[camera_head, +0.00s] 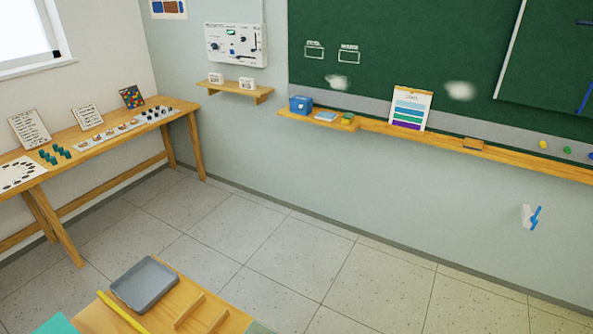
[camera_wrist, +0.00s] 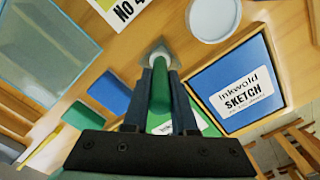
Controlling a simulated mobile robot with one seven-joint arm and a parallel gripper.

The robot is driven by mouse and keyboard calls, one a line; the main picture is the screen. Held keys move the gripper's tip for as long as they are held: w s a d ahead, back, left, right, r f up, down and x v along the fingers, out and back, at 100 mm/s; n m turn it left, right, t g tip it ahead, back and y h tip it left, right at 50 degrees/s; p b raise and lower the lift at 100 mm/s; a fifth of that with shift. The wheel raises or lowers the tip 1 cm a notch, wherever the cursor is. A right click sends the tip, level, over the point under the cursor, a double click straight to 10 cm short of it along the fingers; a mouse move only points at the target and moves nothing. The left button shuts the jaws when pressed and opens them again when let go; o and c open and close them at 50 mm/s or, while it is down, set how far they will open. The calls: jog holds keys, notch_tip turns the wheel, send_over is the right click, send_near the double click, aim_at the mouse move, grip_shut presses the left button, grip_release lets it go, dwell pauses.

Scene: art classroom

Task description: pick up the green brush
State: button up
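The green brush (camera_wrist: 160,88) shows in the wrist view as a green handle with a pale end at the top, pointing away from the camera. My gripper (camera_wrist: 162,75) has its two dark fingers close on either side of the handle and appears shut on it. Whether the pale end touches the table below cannot be told. The fingers hide part of the handle. Neither the brush nor my gripper shows in the head view.
The wooden table (camera_wrist: 140,40) holds a blue sketch pad (camera_wrist: 215,77), a round white dish (camera_wrist: 212,16), a glass-like box (camera_wrist: 40,50), and blue (camera_wrist: 110,92) and green (camera_wrist: 80,115) blocks. In the head view, a grey tray (camera_head: 146,284) sits at the bottom; open floor lies beyond.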

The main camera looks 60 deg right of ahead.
grip_shut()
jog(key=shift+r, duration=0.15)
